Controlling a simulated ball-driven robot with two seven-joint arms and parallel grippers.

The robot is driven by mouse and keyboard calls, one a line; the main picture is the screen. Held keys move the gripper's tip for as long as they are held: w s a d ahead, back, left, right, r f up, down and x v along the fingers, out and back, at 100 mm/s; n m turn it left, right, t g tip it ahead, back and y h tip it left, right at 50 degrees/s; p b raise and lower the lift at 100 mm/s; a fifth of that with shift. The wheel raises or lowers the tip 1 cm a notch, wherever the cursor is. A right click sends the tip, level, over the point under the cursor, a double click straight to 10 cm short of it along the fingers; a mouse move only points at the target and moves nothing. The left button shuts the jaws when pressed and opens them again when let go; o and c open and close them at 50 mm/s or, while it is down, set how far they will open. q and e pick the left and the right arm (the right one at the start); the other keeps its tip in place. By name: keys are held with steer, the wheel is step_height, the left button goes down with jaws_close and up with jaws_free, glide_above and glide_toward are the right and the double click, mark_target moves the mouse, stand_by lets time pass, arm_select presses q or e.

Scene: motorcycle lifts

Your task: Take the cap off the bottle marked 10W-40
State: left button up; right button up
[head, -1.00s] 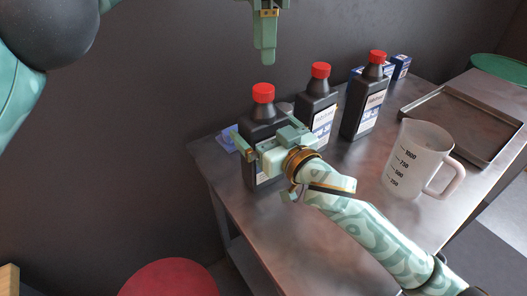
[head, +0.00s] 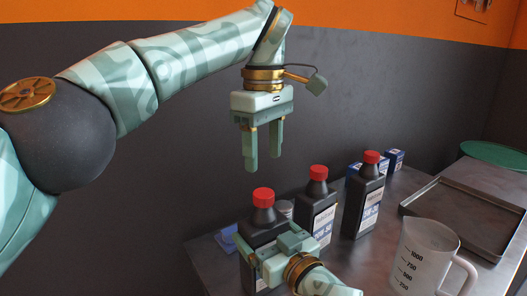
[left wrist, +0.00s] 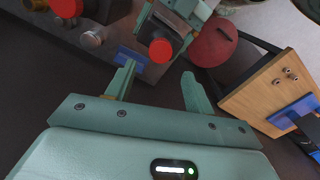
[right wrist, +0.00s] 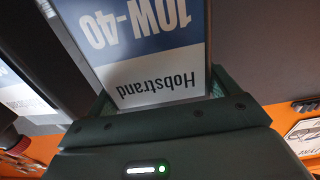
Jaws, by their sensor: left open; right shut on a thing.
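The black bottle (head: 258,226) at the left of the bottle row has its red cap (head: 263,196) on. Its label reads 10W-40 upside down in the right wrist view (right wrist: 150,50). My right gripper (head: 264,242) is shut around this bottle's body, which stands upright. My left gripper (head: 263,162) points down, open and empty, with its fingertips a little above the cap, apart from it. In the left wrist view the cap (left wrist: 160,50) shows beyond the gap between the fingers.
Two more black bottles with red caps, a middle one (head: 320,212) and a right one (head: 366,200), stand close by on the metal bench. A measuring jug (head: 422,262) and a flat tray (head: 468,215) are at the right. Blue boxes (head: 394,160) stand behind. A silver lid (head: 285,207) is beside the held bottle.

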mark_target(264, 193)
arm_select(q)
steer(key=m, duration=0.3)
steer(key=shift+f+m, duration=0.2)
steer(key=shift+m, duration=0.2)
step_height(264, 193, down, 8)
steer(key=shift+r, duration=0.2)
